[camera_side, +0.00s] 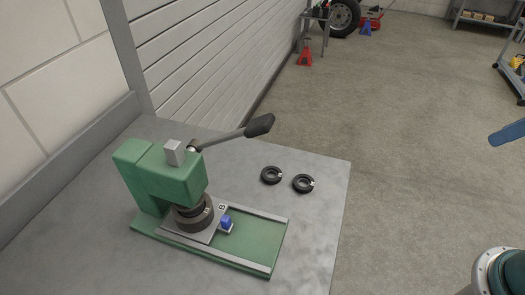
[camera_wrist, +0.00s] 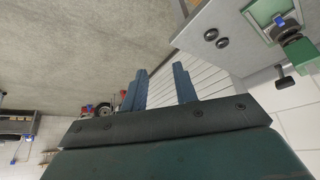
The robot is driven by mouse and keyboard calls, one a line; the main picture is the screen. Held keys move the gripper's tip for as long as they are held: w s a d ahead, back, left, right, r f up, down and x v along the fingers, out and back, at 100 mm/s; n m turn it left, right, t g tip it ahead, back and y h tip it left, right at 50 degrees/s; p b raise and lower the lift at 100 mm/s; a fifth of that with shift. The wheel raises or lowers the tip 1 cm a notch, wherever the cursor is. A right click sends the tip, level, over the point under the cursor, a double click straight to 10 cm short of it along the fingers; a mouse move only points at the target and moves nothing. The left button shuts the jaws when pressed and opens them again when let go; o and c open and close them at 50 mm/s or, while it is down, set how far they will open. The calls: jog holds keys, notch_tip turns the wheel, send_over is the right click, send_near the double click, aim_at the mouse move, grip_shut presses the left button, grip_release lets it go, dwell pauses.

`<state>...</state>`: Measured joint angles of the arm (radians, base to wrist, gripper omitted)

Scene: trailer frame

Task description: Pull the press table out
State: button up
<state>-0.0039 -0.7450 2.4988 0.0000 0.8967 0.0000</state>
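The green press (camera_side: 165,178) stands on a metal bench. Its press table, a grey plate (camera_side: 205,236), sits under the press head at the inner end of two pale rails. A blue knob (camera_side: 226,222) is on the plate's outer side. A dark ring-shaped part (camera_side: 193,220) sits on the plate, partly hidden by the head. In the wrist view the press (camera_wrist: 298,50) and blue knob (camera_wrist: 279,20) are at the upper right. My gripper (camera_wrist: 161,80) is open and empty, well away from the press; a blue part of it shows at the side view's right edge.
Two black rings (camera_side: 271,175) (camera_side: 303,183) lie on the bench (camera_side: 320,215) beside the rails. The press lever (camera_side: 259,126) sticks out above the bench. The green bed (camera_side: 255,238) between the rails is clear outward of the knob. A wall borders the bench.

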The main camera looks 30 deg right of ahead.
jog(key=shift+o, duration=0.6)
jog(key=shift+w+a, duration=0.3)
jog(key=shift+w, duration=0.25)
jog(key=w+a+f+n+g+y, duration=0.15)
jog(key=w+a+f+n, duration=0.4)
jog(key=w+a, duration=0.55)
jog(key=a+f+n+y, duration=0.1)
jog(key=a+f, duration=0.5)
jog(key=a, duration=0.3)
jog(key=s+a+f+n, duration=0.1)
jog(key=a+f+n, duration=0.1)
jog(key=a+f, duration=0.5)
jog(key=shift+s+a+f+g+y, duration=0.2)
jog(key=shift+a+g+y, duration=0.2)
jog(key=shift+a, duration=0.85)
jog(key=shift+w+a+n, duration=0.1)
jog(key=shift+w+n, duration=0.05)
jog(key=shift+n, duration=0.1)
